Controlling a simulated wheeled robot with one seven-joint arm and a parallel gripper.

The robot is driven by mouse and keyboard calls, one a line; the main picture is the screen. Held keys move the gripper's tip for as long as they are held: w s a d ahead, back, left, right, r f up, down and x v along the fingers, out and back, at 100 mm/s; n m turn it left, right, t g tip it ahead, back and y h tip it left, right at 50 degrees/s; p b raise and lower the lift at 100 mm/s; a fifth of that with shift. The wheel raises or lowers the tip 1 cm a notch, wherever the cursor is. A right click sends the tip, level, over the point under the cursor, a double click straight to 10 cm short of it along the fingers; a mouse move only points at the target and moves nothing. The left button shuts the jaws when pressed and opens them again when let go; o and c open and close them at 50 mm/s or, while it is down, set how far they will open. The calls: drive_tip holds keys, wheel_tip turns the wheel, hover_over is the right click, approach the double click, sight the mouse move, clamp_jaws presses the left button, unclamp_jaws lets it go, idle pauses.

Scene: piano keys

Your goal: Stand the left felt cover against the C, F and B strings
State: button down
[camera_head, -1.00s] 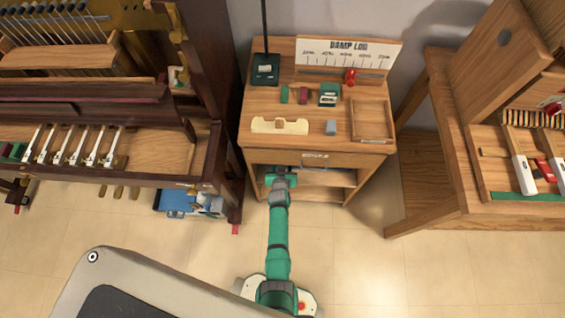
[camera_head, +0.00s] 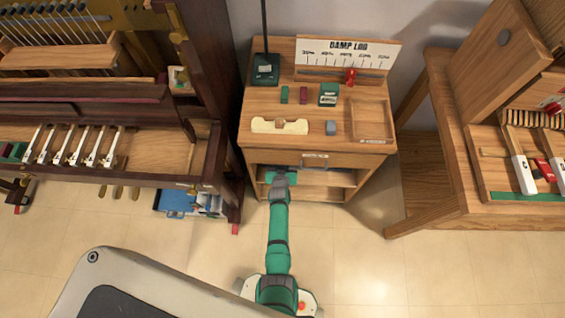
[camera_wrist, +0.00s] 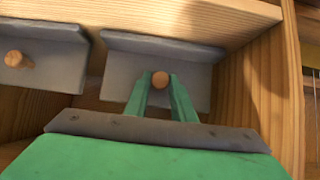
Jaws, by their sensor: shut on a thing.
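My gripper (camera_head: 281,171) reaches into the left part of the open shelf of the wooden cabinet. In the wrist view its green fingers (camera_wrist: 160,88) are shut on the round wooden knob (camera_wrist: 160,78) of a grey felt cover (camera_wrist: 196,76), an angled piece close to a wooden side wall. A second grey cover (camera_wrist: 60,65) with its own knob (camera_wrist: 14,58) lies beside it, apart and untouched. The upright piano (camera_head: 190,90) stands at the left, with thin rods or strings (camera_head: 25,28) at its upper left. No C, F or B labels are readable.
The cabinet top (camera_head: 290,112) carries a cream notched piece, small blocks, a tray (camera_head: 371,122) and a "DAMP LOG" board (camera_head: 345,55). A blue box (camera_head: 176,203) is on the floor under the piano. A wooden bench stands right. Floor in front is clear.

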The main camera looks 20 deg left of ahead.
drive_tip(key=shift+r, duration=1.3)
